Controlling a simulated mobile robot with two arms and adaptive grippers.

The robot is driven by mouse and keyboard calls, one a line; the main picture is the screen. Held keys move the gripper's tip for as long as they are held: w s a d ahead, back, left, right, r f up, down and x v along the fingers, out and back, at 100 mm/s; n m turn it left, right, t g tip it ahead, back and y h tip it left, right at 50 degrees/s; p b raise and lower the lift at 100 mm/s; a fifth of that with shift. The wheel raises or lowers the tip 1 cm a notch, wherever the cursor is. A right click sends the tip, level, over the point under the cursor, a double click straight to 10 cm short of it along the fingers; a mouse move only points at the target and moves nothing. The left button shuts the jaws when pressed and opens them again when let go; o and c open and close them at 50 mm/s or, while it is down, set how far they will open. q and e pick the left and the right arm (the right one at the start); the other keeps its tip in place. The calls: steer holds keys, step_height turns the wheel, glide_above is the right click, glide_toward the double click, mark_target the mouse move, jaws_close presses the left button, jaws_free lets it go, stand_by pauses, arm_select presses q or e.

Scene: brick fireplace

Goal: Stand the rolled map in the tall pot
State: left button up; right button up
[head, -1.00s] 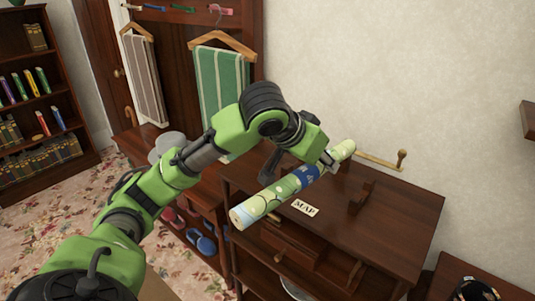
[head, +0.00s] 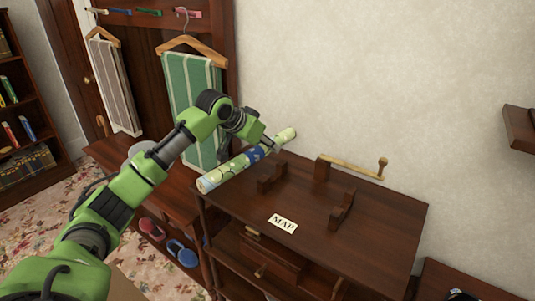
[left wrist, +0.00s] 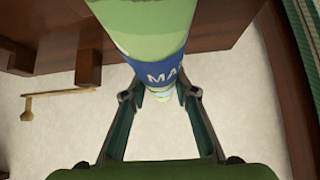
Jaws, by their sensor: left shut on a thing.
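The rolled map (head: 225,172) is a pale green and yellow tube with a blue band. My left gripper (head: 268,143) is shut on it near its middle and holds it tilted, over the back left end of the dark cabinet top (head: 310,205). In the left wrist view, the map (left wrist: 143,22) runs between the two fingers of the left gripper (left wrist: 160,94), its blue lettered band close to the fingertips. The tall pot is not seen in either view. My right gripper is not in view.
Two wooden rests (head: 272,181) stand empty on the cabinet top behind a MAP label (head: 283,223). A wooden rod with a knob (head: 352,168) sticks out at the back. A green striped towel (head: 192,95) hangs behind my arm. A lower bench (head: 115,155) stands left.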

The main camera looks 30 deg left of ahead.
arm_select(q)
steer(key=w+f, duration=0.1)
steer(key=w+a+f, duration=0.1)
steer(key=f, duration=0.1)
steer(key=shift+w+a+f+p, duration=0.15)
steer(key=shift+w+f+p, duration=0.05)
steer(key=shift+w+p, duration=0.1)
step_height(320, 180, down, 3)
steer(key=shift+w+f+p, duration=0.1)
steer(key=shift+p, duration=0.65)
steer(key=shift+a+f, duration=0.1)
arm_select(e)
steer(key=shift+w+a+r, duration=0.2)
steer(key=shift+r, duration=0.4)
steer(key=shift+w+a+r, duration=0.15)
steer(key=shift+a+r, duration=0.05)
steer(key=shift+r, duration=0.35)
arm_select(q)
steer(key=o, duration=0.9)
steer(key=shift+f, duration=0.15)
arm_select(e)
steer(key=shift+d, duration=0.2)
